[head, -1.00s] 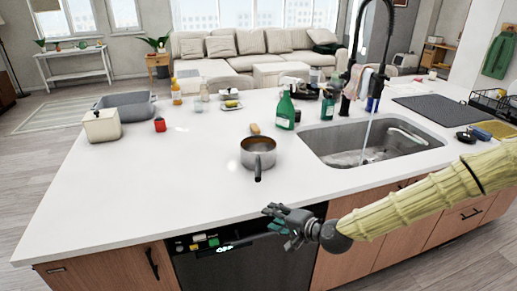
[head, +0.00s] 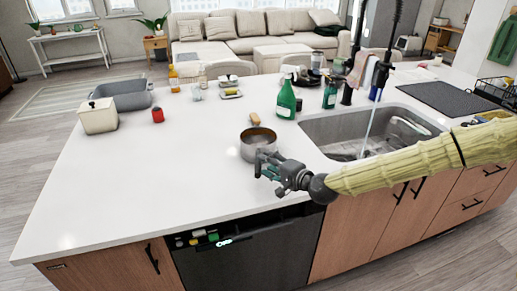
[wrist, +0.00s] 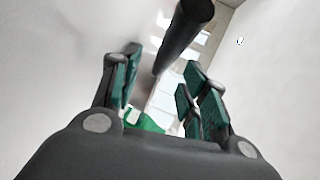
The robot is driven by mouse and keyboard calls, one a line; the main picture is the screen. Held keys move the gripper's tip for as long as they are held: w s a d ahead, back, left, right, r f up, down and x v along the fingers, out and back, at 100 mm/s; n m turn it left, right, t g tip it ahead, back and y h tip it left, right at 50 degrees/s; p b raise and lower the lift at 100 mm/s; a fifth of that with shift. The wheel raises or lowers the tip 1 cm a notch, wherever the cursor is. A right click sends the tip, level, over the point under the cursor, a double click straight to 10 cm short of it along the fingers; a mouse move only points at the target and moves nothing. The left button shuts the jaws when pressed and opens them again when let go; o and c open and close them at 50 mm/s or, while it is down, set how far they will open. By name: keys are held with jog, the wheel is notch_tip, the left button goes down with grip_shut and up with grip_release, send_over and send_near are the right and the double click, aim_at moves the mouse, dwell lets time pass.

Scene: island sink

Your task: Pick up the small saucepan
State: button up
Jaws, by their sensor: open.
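The small saucepan (head: 250,144), grey outside with a brownish inside, stands upright on the white island counter, left of the sink. My gripper (head: 262,162) is just in front of it, at the pan's near side, and covers where its handle points. In the wrist view my gripper (wrist: 165,95) is open, with green-padded fingers spread apart. A dark round-ended bar, which looks like the saucepan handle (wrist: 184,38), lies ahead, between and beyond the fingertips. Whether the fingers touch it cannot be told.
A wooden-topped item (head: 255,119) lies just behind the pan. A green spray bottle (head: 286,101) stands behind right, beside the sink (head: 335,128) with running water. The counter's left front is clear.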

jog(key=shift+a+r, duration=0.2)
jog(key=shift+a, duration=0.15)
jog(key=shift+p+x, duration=1.25)
jog(key=shift+x, duration=0.95)
jog(key=shift+s+a+f, duration=0.15)
jog(key=shift+f, duration=0.05)
grip_shut()
jog(key=shift+r, duration=0.1)
